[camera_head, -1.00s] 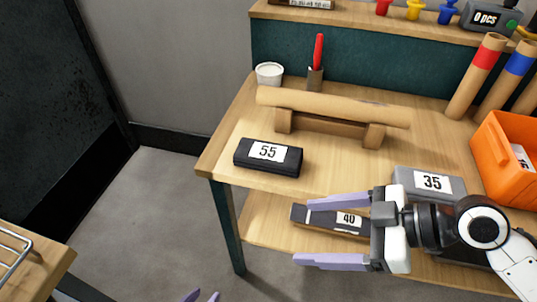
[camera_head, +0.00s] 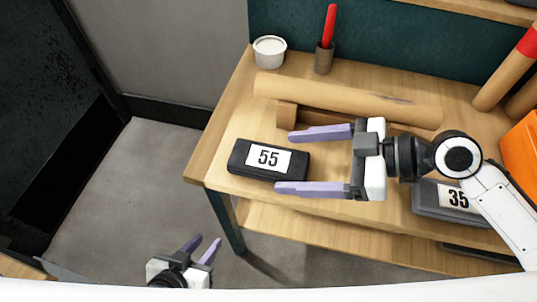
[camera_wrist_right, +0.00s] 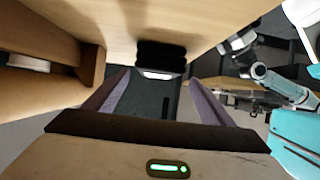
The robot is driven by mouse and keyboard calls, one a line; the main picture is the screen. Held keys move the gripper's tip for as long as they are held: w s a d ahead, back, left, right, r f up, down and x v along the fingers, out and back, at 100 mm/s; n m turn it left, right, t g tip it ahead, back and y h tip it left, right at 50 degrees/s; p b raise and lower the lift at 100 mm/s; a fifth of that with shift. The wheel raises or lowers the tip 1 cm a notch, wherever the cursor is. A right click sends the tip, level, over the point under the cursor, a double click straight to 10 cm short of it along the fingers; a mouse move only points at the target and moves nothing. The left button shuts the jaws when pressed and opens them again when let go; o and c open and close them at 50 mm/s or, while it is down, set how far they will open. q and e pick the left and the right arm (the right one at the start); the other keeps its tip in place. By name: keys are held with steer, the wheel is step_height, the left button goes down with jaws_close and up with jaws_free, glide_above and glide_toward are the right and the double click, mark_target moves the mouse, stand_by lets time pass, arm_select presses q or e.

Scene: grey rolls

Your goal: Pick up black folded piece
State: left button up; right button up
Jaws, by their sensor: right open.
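The black folded piece (camera_head: 240,162), with a white label reading 55, lies on the wooden table near its left front edge. My right gripper (camera_head: 276,161) is open, with its lilac fingers pointing left, one behind and one in front of the piece's right end in the head view. In the right wrist view the black piece (camera_wrist_right: 160,56) appears ahead, between the open fingers (camera_wrist_right: 160,92) and apart from them. My left gripper (camera_head: 204,243) is low at the bottom of the head view, away from the table, with its fingers apart and empty.
A cardboard roll (camera_head: 340,97) lies on a wooden stand behind the piece. A white cup (camera_head: 269,51) and a holder (camera_head: 324,60) with a red item stand behind it. A grey box (camera_head: 432,200) labelled 35 and an orange bin (camera_head: 522,160) are at right.

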mark_target(270, 159)
steer(key=shift+r+p+x, duration=0.1)
steer(key=shift+p+x, duration=0.1)
steer(key=shift+x, duration=1.35)
steer(key=shift+r+p+x, duration=0.15)
steer(key=shift+p+x, duration=0.05)
steer(key=shift+x, duration=1.35)
steer(key=shift+w, duration=0.15)
steer(key=c, duration=1.3)
